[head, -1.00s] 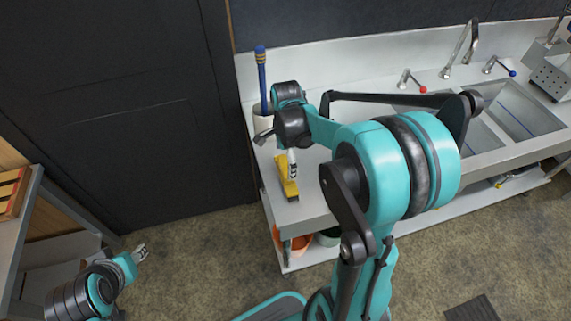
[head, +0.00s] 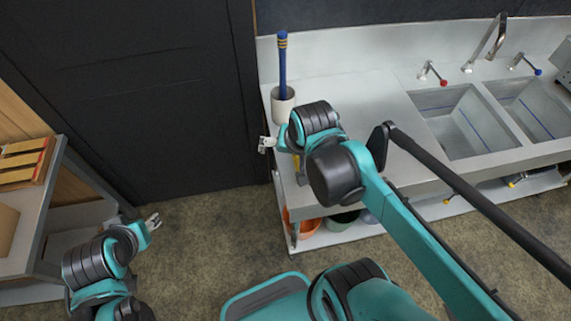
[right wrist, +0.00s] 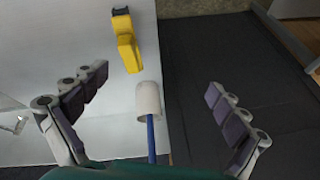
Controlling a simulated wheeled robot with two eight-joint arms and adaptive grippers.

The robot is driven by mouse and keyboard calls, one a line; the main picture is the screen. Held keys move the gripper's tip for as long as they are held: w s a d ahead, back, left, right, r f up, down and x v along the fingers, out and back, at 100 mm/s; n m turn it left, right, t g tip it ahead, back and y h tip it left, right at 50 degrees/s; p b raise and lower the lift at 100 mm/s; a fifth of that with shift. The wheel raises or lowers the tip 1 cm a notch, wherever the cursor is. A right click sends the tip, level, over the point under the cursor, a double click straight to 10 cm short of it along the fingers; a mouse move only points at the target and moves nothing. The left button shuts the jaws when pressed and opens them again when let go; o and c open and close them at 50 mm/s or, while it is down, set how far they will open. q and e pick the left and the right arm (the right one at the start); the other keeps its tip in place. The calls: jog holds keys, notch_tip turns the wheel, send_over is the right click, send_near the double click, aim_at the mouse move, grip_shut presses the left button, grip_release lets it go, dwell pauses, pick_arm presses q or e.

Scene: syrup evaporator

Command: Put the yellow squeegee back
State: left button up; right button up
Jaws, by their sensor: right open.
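The yellow squeegee (right wrist: 128,45) lies on the light counter in the right wrist view, near the counter's edge. In the head view my right arm hides most or all of it. My right gripper (right wrist: 155,97) is open and empty. In the head view the right gripper (head: 266,144) is at the counter's left end, just below the white cup (head: 283,105). In the right wrist view the cup (right wrist: 148,100) shows between the spread fingers, with the squeegee beyond it. My left gripper (head: 153,221) is low at the left, away from the counter; its fingers are too small to judge.
A blue-handled tool (head: 283,60) stands in the white cup. Sink basins (head: 465,125) and a faucet (head: 490,42) are at the right. A black door (head: 150,100) stands left of the counter. Orange and green buckets sit below.

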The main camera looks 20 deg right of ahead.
jog(key=shift+s+a+f+n+t, duration=0.2)
jog(key=shift+s+a+n+t, duration=0.25)
jog(key=shift+n, duration=0.6)
jog(key=shift+s+a+f+n+t, duration=0.2)
jog(key=shift+s+a+n+t, duration=0.25)
jog(key=shift+n, duration=0.55)
jog(key=shift+s+a+f+n+t, duration=0.25)
jog(key=shift+s+n, duration=0.3)
jog(key=shift+n, duration=0.5)
